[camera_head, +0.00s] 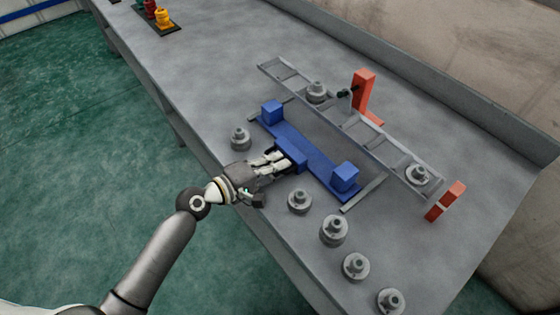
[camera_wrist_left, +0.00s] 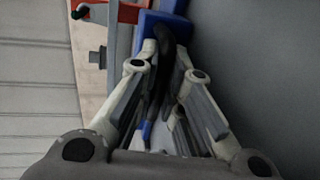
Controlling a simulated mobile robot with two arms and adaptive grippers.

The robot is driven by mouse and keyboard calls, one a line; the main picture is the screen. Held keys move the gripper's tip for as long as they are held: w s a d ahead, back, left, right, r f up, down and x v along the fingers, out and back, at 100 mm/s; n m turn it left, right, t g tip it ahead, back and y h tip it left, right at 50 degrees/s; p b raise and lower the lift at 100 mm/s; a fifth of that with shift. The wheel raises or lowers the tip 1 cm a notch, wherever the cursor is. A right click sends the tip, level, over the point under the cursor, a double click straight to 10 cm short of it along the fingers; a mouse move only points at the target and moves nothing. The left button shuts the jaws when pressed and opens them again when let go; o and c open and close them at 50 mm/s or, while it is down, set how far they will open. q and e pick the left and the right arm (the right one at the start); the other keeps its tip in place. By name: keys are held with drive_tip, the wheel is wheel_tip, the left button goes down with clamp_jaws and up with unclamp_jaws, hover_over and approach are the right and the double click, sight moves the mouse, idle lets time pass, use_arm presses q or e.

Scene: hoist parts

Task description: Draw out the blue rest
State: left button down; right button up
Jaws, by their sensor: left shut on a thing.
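The blue rest (camera_head: 325,166) is a long blue bar with a raised block near each end, lying on the grey table. My left gripper (camera_head: 285,160) reaches in from the table's front edge and is shut on the middle of the rest's near side. In the left wrist view the fingers (camera_wrist_left: 163,85) close in front of a blue part of the rest (camera_wrist_left: 160,22); the exact contact is hidden by the fingers. My right gripper is in neither view.
A grey ladder-like rail (camera_head: 390,155) runs behind the rest, with grey flanged parts on it. Orange-red uprights (camera_head: 363,92) (camera_head: 446,200) stand by it. Several grey flanged parts (camera_head: 333,230) line the front edge. A dark tray (camera_head: 160,30) with coloured pieces lies far left.

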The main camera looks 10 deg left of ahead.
use_arm(q)
drive_tip(key=c, duration=1.8)
unclamp_jaws()
drive_tip(key=shift+s+a, duration=0.1)
drive_tip(key=v, duration=1.1)
drive_tip(key=shift+s+a+r, duration=0.1)
drive_tip(key=shift+s+a, duration=0.15)
drive_tip(key=shift+a, duration=0.05)
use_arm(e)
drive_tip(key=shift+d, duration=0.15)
